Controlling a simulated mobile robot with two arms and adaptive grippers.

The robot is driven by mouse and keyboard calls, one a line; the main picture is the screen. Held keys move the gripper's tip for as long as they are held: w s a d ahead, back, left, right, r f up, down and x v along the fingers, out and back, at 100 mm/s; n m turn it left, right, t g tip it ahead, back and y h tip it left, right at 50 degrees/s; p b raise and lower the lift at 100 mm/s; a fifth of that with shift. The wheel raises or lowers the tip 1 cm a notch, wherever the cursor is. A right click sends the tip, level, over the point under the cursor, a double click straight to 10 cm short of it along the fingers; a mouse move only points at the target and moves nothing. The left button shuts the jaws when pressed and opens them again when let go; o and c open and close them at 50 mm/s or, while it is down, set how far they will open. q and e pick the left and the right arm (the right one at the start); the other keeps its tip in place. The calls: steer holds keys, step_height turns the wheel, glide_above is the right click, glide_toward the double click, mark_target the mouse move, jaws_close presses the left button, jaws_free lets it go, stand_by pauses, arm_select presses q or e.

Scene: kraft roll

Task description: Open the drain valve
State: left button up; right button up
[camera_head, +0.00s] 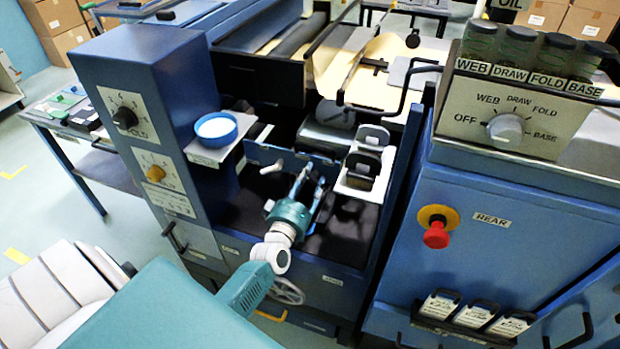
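No part in view is clearly marked as the drain valve. A grey handwheel (288,291) sits low on the front of the blue machine, and a small yellow handle (271,316) is just below it, partly behind my arm. A black lever handle (173,237) is on the lower front of the left cabinet. My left gripper (314,187) is over the dark bay of the machine, above and beyond the handwheel. Its dark fingers look apart, with nothing visible between them. A pale lever-like part (272,168) is left of it. My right gripper is out of view.
The left cabinet (140,85) carries black and yellow knobs. A blue bowl (216,129) stands on a small shelf beside it. Black-framed holders (366,160) stand right of my gripper. The right cabinet has a selector knob (506,130) and a red button (436,235).

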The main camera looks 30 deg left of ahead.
arm_select(q)
steer(key=shift+w, duration=0.1)
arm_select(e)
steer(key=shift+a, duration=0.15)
arm_select(q)
jaws_close()
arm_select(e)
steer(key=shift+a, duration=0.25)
